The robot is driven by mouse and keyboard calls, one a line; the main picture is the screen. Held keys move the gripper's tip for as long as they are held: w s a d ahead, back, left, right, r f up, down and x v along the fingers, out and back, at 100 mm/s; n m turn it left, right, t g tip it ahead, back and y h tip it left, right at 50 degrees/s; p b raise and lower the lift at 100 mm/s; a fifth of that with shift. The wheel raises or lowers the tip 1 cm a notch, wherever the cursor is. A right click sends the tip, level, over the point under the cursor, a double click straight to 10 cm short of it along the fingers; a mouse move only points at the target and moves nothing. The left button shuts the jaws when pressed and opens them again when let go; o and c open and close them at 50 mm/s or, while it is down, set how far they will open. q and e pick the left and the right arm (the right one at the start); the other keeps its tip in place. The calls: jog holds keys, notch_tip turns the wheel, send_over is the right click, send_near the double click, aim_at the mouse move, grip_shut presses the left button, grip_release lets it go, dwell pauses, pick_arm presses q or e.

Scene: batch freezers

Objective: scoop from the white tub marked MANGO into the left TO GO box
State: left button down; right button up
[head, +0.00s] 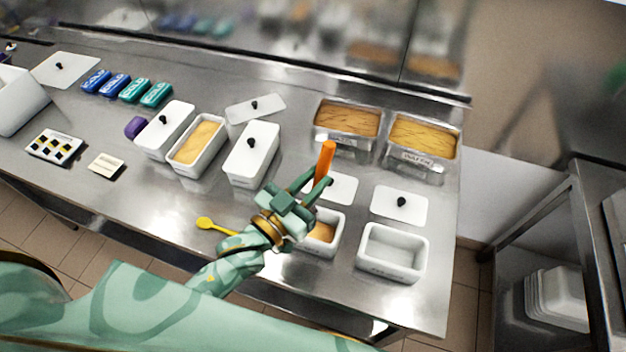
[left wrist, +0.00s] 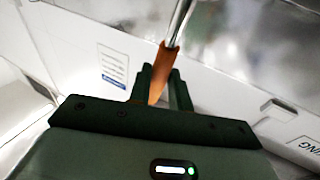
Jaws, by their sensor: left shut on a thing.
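My left gripper (head: 318,188) is shut on the orange handle (head: 326,160) of a tool, which stands steeply above the left white box. The orange handle and a metal shaft (left wrist: 182,22) show in the left wrist view; the tool's working end is hidden. The left white box (head: 335,240) has orange-brown contents (head: 322,231) and is partly covered by my gripper. The right white box (head: 393,252) looks empty. An open white tub (head: 184,164) holds yellow contents (head: 198,141). I cannot read MANGO or TO GO on any of them. My right gripper is not in view.
Closed white tubs (head: 250,158) (head: 162,132) flank the open tub. Loose lids (head: 255,107) (head: 400,203) lie on the steel counter. Two metal pans (head: 347,118) (head: 423,138) stand at the back right. A yellow spoon (head: 212,224) lies near the front edge.

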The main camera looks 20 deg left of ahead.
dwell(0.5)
pick_arm(q)
jog(key=shift+p, duration=0.45)
jog(key=shift+w+d+p, duration=0.1)
jog(key=shift+w+p, duration=0.1)
jog(key=shift+p, duration=0.2)
jog(key=w+d+f+g+y+p, duration=0.3)
jog(key=w+g+p, duration=0.4)
jog(key=g+p, duration=0.5)
jog(key=f+y+p, duration=0.1)
jog(key=y+p, duration=0.1)
jog(key=p, duration=0.2)
jog(key=shift+w+d+f+y, duration=0.3)
jog(key=shift+w+d+f, duration=0.05)
